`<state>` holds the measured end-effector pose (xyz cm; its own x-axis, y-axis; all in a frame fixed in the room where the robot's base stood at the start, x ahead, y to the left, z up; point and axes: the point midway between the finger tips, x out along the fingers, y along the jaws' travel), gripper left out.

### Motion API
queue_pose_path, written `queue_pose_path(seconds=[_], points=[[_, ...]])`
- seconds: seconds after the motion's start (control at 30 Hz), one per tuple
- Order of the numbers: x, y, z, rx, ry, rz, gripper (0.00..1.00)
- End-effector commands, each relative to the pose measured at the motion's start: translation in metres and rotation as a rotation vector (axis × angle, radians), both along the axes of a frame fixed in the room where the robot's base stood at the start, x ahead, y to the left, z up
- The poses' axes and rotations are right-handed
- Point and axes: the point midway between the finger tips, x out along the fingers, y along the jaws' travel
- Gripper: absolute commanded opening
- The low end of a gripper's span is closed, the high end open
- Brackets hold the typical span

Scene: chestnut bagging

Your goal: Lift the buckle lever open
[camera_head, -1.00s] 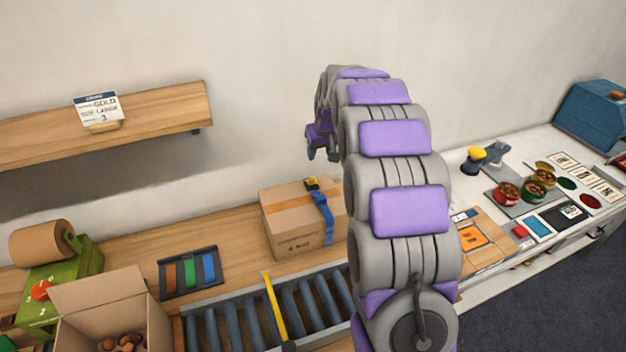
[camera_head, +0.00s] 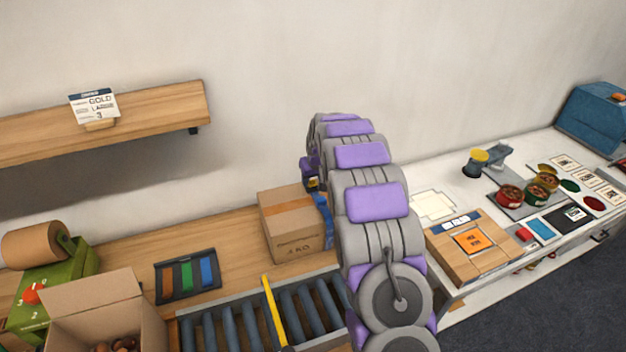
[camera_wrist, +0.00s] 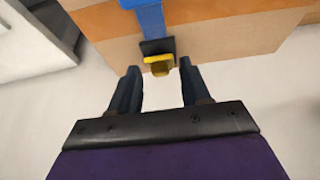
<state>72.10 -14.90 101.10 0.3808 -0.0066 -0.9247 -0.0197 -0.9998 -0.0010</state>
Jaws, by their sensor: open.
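The buckle has a yellow lever (camera_wrist: 158,65) on a black base (camera_wrist: 157,46) in the wrist view. It sits on a blue strap (camera_wrist: 150,18) that runs over the cardboard box (camera_wrist: 205,35). In the head view the box (camera_head: 288,235) stands on the wooden bench, with the blue strap (camera_head: 324,215) at its right side. My gripper (camera_wrist: 158,80) is open, with its two dark fingers apart. The lever lies between and just beyond the fingertips, and nothing is held. In the head view my arm hides most of the gripper and the buckle.
A roller conveyor (camera_head: 225,325) with a yellow bar lies in front of the box. A rack of coloured strips (camera_head: 187,275) and an open carton (camera_head: 100,310) are to the left. A white counter (camera_head: 455,190) with tins and cards is to the right. The wall is close behind.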

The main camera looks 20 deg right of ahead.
Motion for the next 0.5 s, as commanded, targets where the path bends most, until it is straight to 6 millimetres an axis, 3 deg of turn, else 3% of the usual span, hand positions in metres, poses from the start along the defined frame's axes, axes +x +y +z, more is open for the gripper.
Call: queue_pose_path(seconds=[0.3,0.5], points=[[0.0012,0.0001,-0.0021,0.0,-0.001,0.0,0.47],[0.0013,0.0001,-0.0023,0.0,0.0,0.001,0.28]])
